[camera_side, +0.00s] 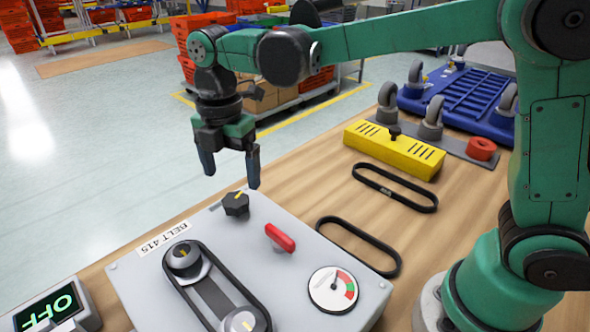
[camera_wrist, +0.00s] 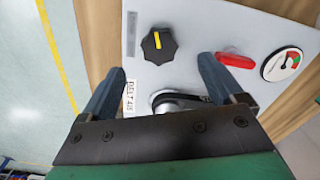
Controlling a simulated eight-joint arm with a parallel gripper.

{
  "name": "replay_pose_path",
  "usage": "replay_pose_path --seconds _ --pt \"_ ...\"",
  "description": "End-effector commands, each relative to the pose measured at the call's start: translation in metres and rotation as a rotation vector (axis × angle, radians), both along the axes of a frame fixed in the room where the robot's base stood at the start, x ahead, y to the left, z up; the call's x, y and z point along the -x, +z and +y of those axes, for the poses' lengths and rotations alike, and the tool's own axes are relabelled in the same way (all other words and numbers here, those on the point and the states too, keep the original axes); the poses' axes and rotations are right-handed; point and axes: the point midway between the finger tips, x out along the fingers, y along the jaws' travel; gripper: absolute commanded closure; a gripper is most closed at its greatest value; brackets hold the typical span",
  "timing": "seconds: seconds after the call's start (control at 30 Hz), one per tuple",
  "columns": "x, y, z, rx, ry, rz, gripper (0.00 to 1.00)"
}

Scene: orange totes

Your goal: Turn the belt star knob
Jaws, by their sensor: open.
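The black star knob (camera_side: 236,204) sits near the far edge of the grey belt panel (camera_side: 137,270). It also shows in the wrist view (camera_wrist: 159,45), with a yellow pointer line on its top. My gripper (camera_side: 229,181) is open and empty above the panel, higher than the knob and apart from it. In the wrist view, its two fingers (camera_wrist: 163,72) are spread wide, and the knob appears between and beyond their tips. The panel carries a "BELT 415" label (camera_side: 163,238).
A red handle (camera_side: 280,238) stands right of the knob. A gauge (camera_side: 333,290) and a belt on pulleys (camera_side: 222,262) share the panel. Loose black belts (camera_side: 395,187), a yellow block (camera_side: 394,150) and an "OFF" display (camera_side: 47,310) are on the wooden table.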

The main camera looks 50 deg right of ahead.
Motion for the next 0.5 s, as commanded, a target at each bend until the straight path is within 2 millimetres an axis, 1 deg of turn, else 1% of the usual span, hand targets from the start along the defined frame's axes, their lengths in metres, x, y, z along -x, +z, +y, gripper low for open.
replay_pose_path --seconds 0.3,0.4,0.5 --pt "0.0 -0.04 0.0 -0.001 -0.002 -0.002 0.12" --pt "0.0 -0.048 0.0 -0.001 -0.002 -0.002 0.12" --pt "0.0 -0.051 0.0 -0.001 -0.003 -0.002 0.12"
